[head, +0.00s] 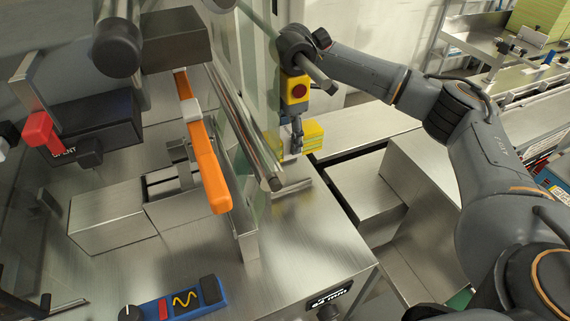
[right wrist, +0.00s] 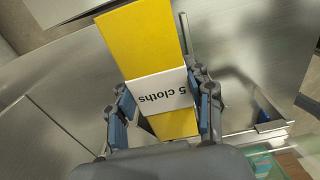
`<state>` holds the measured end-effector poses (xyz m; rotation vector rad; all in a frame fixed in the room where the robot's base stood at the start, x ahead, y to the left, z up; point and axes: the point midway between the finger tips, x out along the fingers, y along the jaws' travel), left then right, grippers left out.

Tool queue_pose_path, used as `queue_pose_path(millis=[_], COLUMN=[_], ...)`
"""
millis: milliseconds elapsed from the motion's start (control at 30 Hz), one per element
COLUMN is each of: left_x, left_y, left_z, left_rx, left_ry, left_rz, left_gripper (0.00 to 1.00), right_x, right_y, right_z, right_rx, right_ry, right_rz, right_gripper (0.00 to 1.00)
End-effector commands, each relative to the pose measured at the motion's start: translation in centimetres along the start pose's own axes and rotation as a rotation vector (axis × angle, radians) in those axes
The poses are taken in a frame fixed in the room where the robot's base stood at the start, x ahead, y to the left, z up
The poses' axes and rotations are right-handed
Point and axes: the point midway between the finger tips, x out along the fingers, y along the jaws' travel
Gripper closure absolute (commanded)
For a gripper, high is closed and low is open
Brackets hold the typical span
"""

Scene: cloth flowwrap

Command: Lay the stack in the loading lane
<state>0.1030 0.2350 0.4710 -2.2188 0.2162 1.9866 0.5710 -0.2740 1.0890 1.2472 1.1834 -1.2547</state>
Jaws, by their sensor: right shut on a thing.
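A yellow cloth stack (head: 314,136) with a white band is held in my right gripper (head: 298,146), beside the clear panel of the machine. In the right wrist view the stack (right wrist: 146,40) lies between the two blue-padded fingers (right wrist: 160,115). Its band (right wrist: 163,92) reads "5 cloths". A long steel surface (head: 365,122), which looks like the loading lane, runs to the right of the stack. I cannot tell whether the stack touches the steel below it. My left gripper does not show.
A yellow box with a red button (head: 299,90) is close above my right gripper. An orange bar (head: 207,170) and steel rollers (head: 240,125) stand to the left. Steel blocks (head: 365,205) stand at the front right. A blue control panel (head: 180,300) is at the front.

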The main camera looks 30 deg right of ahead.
Motion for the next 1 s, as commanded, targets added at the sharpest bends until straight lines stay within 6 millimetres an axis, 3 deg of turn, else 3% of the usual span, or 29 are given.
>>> queue_pose_path(millis=[133, 267, 533, 700, 933, 967, 1000], left_x=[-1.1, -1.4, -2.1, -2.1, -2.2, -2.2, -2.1], left_y=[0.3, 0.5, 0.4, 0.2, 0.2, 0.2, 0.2], left_z=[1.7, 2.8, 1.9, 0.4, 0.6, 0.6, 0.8], left_rx=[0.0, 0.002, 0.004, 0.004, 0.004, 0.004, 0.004], left_ry=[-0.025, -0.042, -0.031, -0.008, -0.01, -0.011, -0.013], left_rz=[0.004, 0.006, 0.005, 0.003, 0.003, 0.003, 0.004], left_gripper=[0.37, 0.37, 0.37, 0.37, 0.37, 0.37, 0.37], right_x=[2.6, 4.0, 7.4, 8.0, 8.2, 8.2, 8.2], right_y=[-0.1, -0.1, -0.1, -0.1, -0.1, -0.1, 0.0], right_z=[0.0, 0.0, 0.0, 0.0, 0.0, 0.0, 0.0], right_rx=[0.0, 0.0, 0.0, 0.0, 0.0, 0.0, 0.0], right_ry=[-0.001, -0.001, -0.001, 0.0, 0.0, 0.0, 0.0], right_rz=[-0.004, -0.001, -0.003, 0.0, -0.001, 0.0, 0.0], right_gripper=[0.79, 0.79, 0.79, 0.79, 0.79, 0.46, 0.38])
